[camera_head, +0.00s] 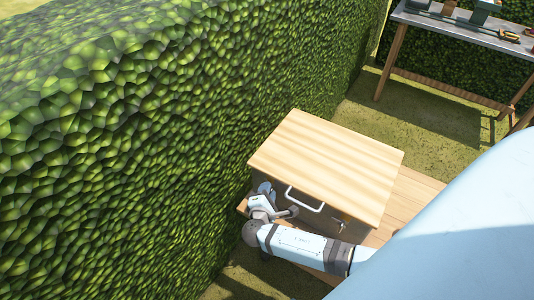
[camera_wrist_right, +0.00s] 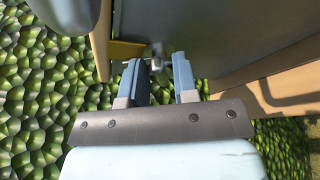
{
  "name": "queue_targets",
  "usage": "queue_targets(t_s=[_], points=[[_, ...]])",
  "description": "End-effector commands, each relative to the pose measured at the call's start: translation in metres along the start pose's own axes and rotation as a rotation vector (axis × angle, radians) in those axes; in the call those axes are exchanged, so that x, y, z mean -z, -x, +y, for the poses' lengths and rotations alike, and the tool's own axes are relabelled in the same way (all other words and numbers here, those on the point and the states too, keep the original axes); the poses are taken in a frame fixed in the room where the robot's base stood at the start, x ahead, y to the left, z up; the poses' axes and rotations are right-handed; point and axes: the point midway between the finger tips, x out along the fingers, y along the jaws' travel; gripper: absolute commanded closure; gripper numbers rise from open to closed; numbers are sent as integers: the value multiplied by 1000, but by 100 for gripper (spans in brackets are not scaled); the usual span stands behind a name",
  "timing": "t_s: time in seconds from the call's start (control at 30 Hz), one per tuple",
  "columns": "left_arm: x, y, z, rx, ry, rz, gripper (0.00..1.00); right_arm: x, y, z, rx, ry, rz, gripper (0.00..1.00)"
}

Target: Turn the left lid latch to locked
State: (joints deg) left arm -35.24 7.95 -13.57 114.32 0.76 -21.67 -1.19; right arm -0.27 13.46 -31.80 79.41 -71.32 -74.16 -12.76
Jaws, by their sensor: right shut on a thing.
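A box with a pale wooden lid (camera_head: 325,165) stands beside the hedge, its lid down. A white handle (camera_head: 305,199) is on its front. The right latch (camera_head: 341,224) shows as a small metal part on the front. My right gripper (camera_head: 265,190) is at the front left corner of the box, where it hides the left latch in the head view. In the right wrist view, my right gripper (camera_wrist_right: 160,70) has its two fingers on either side of the small metal left latch (camera_wrist_right: 156,63), shut on it. The latch's turn angle is unclear. My left gripper is out of view.
A tall hedge (camera_head: 150,130) runs close along the left of the box. The box stands on a wooden surface (camera_head: 412,195). A workbench (camera_head: 465,35) with tools stands at the back right. Grass (camera_head: 430,125) lies clear between them.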

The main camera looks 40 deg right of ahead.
Motion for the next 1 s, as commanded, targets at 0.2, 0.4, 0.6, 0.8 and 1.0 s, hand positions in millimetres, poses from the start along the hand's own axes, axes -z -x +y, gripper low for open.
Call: queue_targets(t_s=[0.2,0.4,0.6,0.8,1.0], points=[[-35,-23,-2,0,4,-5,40,5,0,-10,-75,-182,3,96],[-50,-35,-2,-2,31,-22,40,4,-1,-10,-133,-324,2,96],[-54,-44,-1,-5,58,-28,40,4,0,-9,-174,-423,2,96],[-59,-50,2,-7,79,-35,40,3,0,-7,-197,-479,1,96],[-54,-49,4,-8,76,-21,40,2,0,-6,-205,-498,1,96]])
